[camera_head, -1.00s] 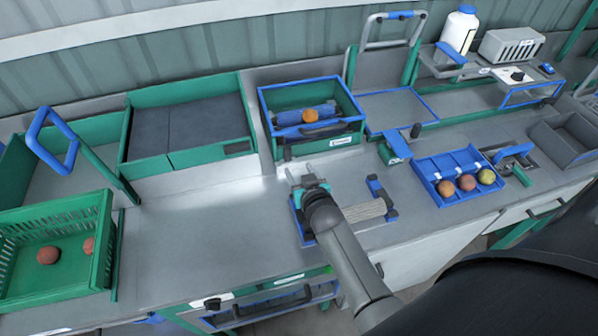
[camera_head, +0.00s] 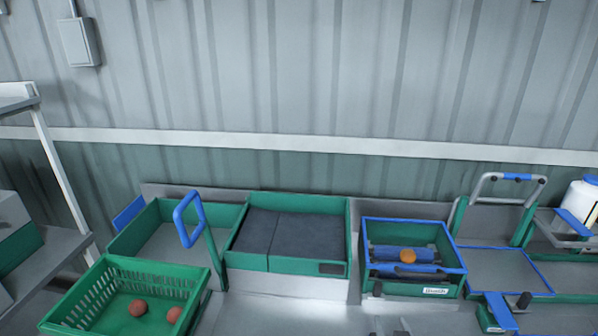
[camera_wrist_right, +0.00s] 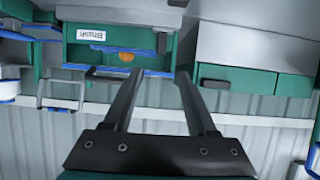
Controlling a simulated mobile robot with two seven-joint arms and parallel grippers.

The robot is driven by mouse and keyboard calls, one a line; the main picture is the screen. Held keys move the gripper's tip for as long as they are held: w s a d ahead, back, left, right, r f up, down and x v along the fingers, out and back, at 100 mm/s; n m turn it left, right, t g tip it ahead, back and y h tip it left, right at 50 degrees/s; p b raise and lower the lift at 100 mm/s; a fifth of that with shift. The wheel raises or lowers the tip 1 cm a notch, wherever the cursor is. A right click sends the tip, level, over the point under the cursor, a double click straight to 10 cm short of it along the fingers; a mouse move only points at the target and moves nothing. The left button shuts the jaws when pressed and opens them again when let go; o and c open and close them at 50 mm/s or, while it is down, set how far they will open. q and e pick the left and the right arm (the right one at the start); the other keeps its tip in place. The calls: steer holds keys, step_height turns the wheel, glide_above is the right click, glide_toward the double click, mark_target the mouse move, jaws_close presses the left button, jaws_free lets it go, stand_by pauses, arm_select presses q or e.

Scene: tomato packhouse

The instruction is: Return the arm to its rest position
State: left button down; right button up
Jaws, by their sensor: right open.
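My right gripper (camera_head: 391,328) just enters the bottom edge of the head view, in front of the green and blue bin. Only its fingertips show there. In the right wrist view its two dark fingers (camera_wrist_right: 147,76) stand wide apart, with nothing between them. My left gripper is not in view.
The green and blue bin (camera_head: 447,291) holds a blue roller and an orange tomato (camera_head: 408,256). A green crate (camera_head: 82,305) with tomatoes stands at lower left. A blue looped handle (camera_head: 187,217) rises near it. A corrugated wall (camera_head: 300,70) closes off the back.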

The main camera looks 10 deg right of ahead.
steer(key=s+a+r+n+g+y, duration=0.1)
steer(key=s+a+r+g, duration=0.15)
steer(key=s, duration=0.65)
steer(key=s+a+r+n+g+y, duration=0.15)
steer(key=s+a+g, duration=0.25)
steer(key=s, duration=0.4)
steer(key=s+a+r+n+g+y, duration=0.1)
steer(key=s+a+r+n+g, duration=0.15)
steer(key=s, duration=0.65)
step_height(320, 180, down, 30)
steer(key=g+b, duration=0.1)
steer(key=b, duration=0.8)
steer(key=s+d+f+g+b, duration=0.1)
steer(key=s+f+b, duration=0.4)
steer(key=s+f, duration=0.3)
steer(key=s+d+f+b, duration=0.1)
steer(key=s+f+b, duration=0.4)
steer(key=f, duration=1.2)
steer(key=s, duration=0.3)
steer(key=shift+s+d+f+g, duration=0.15)
steer(key=shift+s+g, duration=0.2)
steer(key=shift+g, duration=0.05)
steer(key=shift+h, duration=0.25)
